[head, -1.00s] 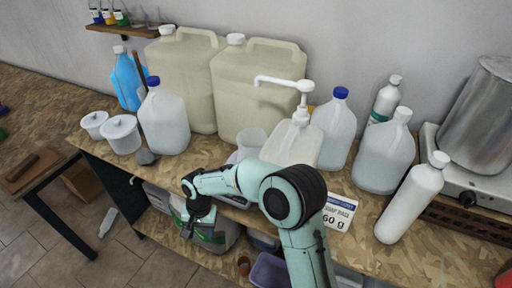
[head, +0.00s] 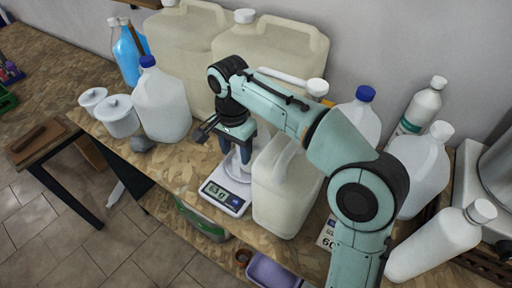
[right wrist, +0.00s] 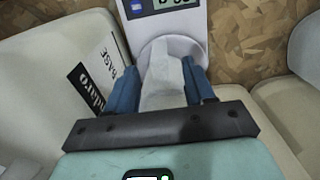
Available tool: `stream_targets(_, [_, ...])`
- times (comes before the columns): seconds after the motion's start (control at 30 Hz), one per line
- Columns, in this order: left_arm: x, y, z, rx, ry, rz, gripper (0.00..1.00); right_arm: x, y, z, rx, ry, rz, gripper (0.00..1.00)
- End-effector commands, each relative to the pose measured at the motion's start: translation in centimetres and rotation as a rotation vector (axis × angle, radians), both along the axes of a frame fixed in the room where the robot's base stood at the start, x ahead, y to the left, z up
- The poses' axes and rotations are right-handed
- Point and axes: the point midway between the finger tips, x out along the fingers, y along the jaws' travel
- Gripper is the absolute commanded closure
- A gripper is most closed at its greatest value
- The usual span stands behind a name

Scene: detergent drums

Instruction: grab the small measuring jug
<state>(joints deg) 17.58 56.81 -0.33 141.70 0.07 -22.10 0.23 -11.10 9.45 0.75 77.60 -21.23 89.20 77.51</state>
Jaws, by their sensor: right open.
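The small measuring jug (head: 240,168) is pale and translucent. It stands on the white kitchen scale (head: 222,198) and is partly hidden by my gripper in the head view. My right gripper (head: 238,147) comes down over it from above, with its blue fingers open. In the right wrist view the jug (right wrist: 165,85) lies between the two fingers (right wrist: 162,88), one on each side. I cannot tell whether either finger touches it. The scale (right wrist: 191,22) lies beyond the jug there. My left gripper is not in view.
Big beige canisters (head: 265,60) stand behind. A blue-capped jug (head: 162,105) and white tubs (head: 118,117) are at left. Several white bottles crowd the right. The bench (head: 185,172) is bare left of the scale.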

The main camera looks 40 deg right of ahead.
Motion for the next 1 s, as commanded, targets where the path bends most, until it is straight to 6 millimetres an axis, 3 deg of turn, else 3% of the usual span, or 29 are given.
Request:
stream_targets(0.6, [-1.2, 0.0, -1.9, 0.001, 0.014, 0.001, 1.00, -0.1, 0.1, -7.2, -0.001, 0.003, -0.002, 0.47])
stream_targets(0.87, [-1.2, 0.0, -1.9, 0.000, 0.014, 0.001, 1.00, 0.0, 0.1, -7.4, 0.000, 0.000, -0.002, 0.47])
stream_targets(0.9, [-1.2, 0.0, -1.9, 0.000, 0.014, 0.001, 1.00, 0.0, 0.1, -7.4, 0.000, 0.000, -0.002, 0.53])
stream_targets(1.0, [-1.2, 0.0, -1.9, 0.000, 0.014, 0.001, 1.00, 0.0, 0.1, -7.4, 0.000, 0.000, -0.002, 0.86])
